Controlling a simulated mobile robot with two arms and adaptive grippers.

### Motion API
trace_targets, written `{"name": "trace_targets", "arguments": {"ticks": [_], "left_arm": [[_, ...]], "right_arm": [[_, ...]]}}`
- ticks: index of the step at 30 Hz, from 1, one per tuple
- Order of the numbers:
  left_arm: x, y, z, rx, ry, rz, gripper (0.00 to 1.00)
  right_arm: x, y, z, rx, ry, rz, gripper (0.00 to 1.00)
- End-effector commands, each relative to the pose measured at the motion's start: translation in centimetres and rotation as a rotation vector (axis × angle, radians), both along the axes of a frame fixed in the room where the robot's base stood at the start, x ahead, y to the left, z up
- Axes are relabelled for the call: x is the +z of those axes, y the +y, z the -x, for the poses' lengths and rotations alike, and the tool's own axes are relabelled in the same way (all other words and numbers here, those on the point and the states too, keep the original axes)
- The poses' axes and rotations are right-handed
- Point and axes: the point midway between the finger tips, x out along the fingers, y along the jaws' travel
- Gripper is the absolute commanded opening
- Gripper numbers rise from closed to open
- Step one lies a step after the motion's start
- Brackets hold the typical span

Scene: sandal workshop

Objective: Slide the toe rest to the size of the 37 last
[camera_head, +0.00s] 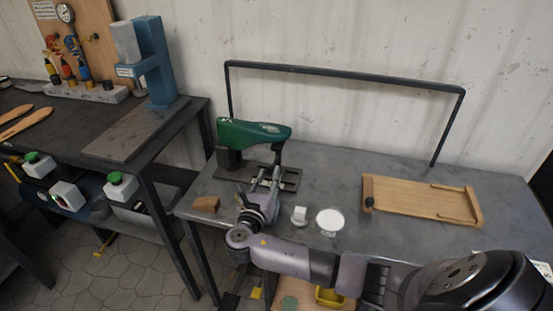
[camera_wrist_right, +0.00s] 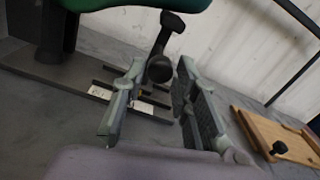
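A green last (camera_head: 252,134) sits on a dark stand whose slotted metal base (camera_head: 288,179) lies on the grey table. A dark post with a rounded top (camera_wrist_right: 172,22) and a dark knob (camera_wrist_right: 159,69) stands under the last's toe end; it looks like the toe rest. Small white labels (camera_wrist_right: 99,92) lie along the base rails; their print is too small to read surely. My right gripper (camera_head: 266,178) is over the base, below the toe. In the wrist view its fingers (camera_wrist_right: 160,85) are apart, with the knob showing between their tips; contact cannot be told. My left gripper is out of view.
A brown block (camera_head: 205,204), a small white piece (camera_head: 299,215) and a white round dish (camera_head: 330,221) lie near my right arm. A wooden tray (camera_head: 420,197) is to the right. A black rail frame (camera_head: 345,71) spans the table's back.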

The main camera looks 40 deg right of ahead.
Motion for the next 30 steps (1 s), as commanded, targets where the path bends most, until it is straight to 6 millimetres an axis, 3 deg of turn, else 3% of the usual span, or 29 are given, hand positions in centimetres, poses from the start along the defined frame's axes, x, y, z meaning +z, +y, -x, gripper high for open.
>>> {"name": "trace_targets", "arguments": {"ticks": [6, 12, 25, 30], "left_arm": [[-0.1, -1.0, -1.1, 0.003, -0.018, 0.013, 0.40], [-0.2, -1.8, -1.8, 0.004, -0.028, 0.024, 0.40], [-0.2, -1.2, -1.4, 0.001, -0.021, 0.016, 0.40], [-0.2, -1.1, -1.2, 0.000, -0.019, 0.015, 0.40]], "right_arm": [[0.1, -3.7, -3.1, -0.002, -0.001, 0.004, 0.27], [0.0, -5.7, -4.9, -0.001, -0.001, 0.001, 0.27], [0.0, -6.5, -5.6, 0.001, 0.001, -0.001, 0.27], [0.0, -6.5, -5.6, 0.001, 0.000, 0.000, 0.17]]}}
